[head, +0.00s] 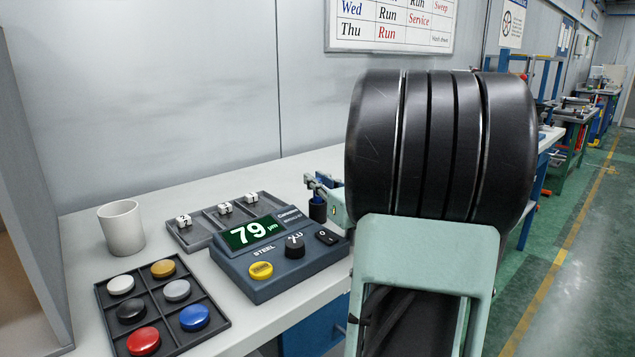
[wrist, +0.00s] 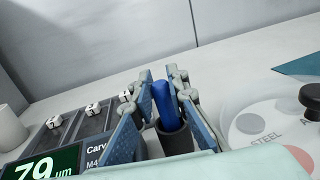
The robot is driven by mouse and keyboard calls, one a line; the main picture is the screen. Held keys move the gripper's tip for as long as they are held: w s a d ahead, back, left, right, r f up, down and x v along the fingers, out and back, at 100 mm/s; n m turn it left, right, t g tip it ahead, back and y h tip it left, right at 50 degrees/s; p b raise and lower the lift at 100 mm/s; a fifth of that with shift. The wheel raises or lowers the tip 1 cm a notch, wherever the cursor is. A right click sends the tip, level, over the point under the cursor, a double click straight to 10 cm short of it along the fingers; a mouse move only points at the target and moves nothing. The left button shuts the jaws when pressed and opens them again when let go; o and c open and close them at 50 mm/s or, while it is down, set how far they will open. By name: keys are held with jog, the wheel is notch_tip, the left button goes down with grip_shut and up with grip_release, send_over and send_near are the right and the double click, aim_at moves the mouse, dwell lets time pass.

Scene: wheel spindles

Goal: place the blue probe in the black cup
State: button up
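The blue probe (wrist: 163,100) stands with a slight tilt in the wrist view, its lower end inside the rim of the black cup (wrist: 176,143). The black cup also shows in the head view (head: 318,210), behind the gauge box. My gripper (wrist: 162,76) has its two blue-padded fingers on either side of the probe. The fingers look open, with narrow gaps beside the probe. In the head view my gripper (head: 322,183) is just above the cup, partly hidden by my arm. How deep the probe sits is hidden.
The gauge box (head: 275,258) reads 79. A grey tray (head: 196,238) with several small white blocks lies behind it. A white mug (head: 121,228) stands at left. A black tray (head: 118,316) of coloured round pieces is at the front. The bench is bare along the wall.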

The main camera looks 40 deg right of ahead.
jog(key=o, duration=0.4)
jog(key=shift+o, duration=0.2)
jog(key=shift+r, duration=0.2)
jog(key=s+a+p, duration=0.1)
jog(key=s+p, duration=0.1)
jog(key=s, duration=1)
jog(key=shift+a, duration=0.25)
jog(key=shift+f, duration=0.1)
